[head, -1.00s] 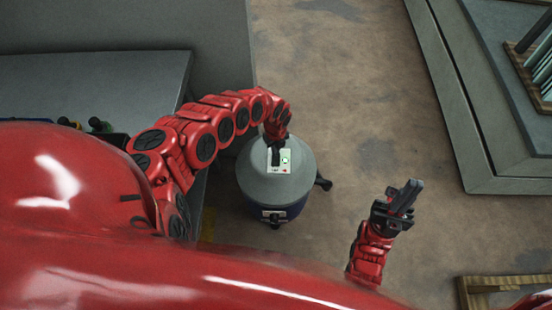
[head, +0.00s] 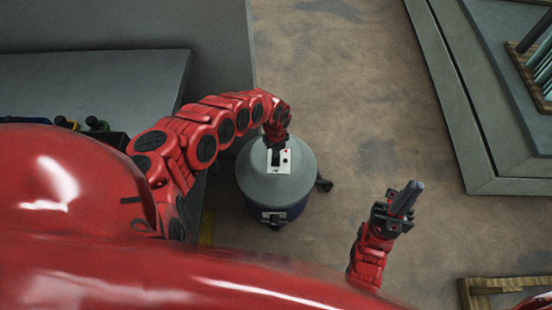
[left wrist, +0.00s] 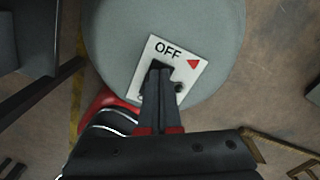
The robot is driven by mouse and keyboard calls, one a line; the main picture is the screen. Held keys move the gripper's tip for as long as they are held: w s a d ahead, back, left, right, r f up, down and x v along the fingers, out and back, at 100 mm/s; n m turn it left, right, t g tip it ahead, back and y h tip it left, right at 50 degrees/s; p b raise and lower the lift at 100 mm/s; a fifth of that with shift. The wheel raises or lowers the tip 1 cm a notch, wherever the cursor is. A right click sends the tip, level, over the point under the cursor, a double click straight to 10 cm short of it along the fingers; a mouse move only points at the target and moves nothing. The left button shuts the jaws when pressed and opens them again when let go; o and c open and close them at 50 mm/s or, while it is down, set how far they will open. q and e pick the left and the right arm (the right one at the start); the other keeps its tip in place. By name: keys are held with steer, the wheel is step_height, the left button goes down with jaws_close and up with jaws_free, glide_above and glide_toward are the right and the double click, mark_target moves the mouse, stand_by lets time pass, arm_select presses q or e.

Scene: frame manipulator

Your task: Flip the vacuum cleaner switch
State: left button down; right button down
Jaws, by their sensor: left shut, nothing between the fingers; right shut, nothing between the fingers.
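The vacuum cleaner (head: 258,185) stands upright on the floor, with a grey domed top and dark blue body. A white switch plate (head: 285,165) is on its top. In the left wrist view the plate (left wrist: 185,85) shows the word OFF and a red triangle. My left gripper (head: 276,156) is shut and points down at the plate. Its dark fingertips (left wrist: 160,72) are over the middle of the plate, just below the word OFF. They hide the switch, and I cannot tell whether they touch it. My right gripper (head: 407,197) is shut and empty, right of the cleaner.
A grey bench (head: 100,80) is at the left, with small tools (head: 95,123) at its front. A grey platform edge (head: 450,100) runs along the right. A wooden frame (head: 490,288) lies at the lower right. Floor between cleaner and platform is clear.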

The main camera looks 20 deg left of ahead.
arm_select(q)
step_height(320, 180, up, 7)
steer(key=p, duration=0.5)
stand_by(0.4)
